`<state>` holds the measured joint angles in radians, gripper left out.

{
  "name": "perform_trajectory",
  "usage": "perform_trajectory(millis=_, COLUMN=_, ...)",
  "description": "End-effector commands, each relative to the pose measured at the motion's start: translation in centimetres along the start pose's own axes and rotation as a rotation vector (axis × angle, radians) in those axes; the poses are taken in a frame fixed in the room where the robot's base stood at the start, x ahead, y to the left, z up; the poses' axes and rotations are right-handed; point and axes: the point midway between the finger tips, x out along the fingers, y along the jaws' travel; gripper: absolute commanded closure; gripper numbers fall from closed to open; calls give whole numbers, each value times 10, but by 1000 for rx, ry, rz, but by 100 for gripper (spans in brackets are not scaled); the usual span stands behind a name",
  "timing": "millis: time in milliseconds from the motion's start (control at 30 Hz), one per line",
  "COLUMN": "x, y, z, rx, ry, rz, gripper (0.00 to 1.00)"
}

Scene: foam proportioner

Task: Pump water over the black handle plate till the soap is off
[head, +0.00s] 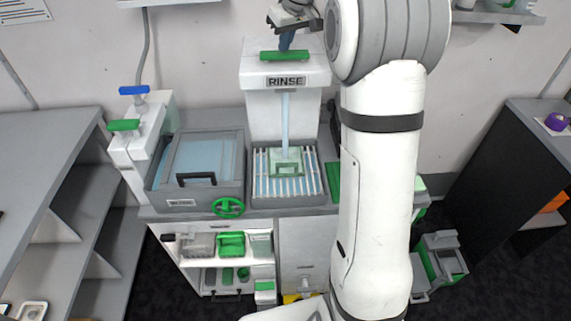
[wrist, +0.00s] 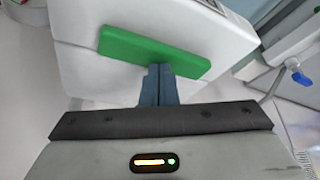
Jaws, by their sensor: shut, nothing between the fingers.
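The white rinse tower, marked RINSE (head: 285,81), has a green pump bar (head: 285,56) on its top. My gripper (head: 286,43) is shut and empty, its blue fingers pointing down at the bar. In the wrist view the fingertips (wrist: 158,72) meet the near edge of the green bar (wrist: 153,52); I cannot tell whether they press on it. A pale blue water stream (head: 285,120) falls from the tower onto a greenish square plate (head: 286,163) lying on the slatted rack (head: 262,187). Whether soap is on the plate is too small to tell.
Left of the rack is a grey basin (head: 200,165) with a clear lid and black handle. A green wheel (head: 228,207) is at its front. Taps with a blue handle (head: 134,90) and a green handle (head: 124,125) stand further left. Shelves (head: 228,250) below hold green parts.

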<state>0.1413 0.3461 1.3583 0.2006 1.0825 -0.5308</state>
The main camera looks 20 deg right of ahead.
Motion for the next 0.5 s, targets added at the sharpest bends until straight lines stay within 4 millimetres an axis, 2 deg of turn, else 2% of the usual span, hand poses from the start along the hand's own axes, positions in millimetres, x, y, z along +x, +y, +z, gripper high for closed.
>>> perform_trajectory(millis=233, x=1, y=0, z=2, rx=1, ry=-9, rz=-4, gripper=100)
perform_trajectory(millis=500, x=-13, y=0, z=-4, rx=1, ry=-8, rz=-3, gripper=100)
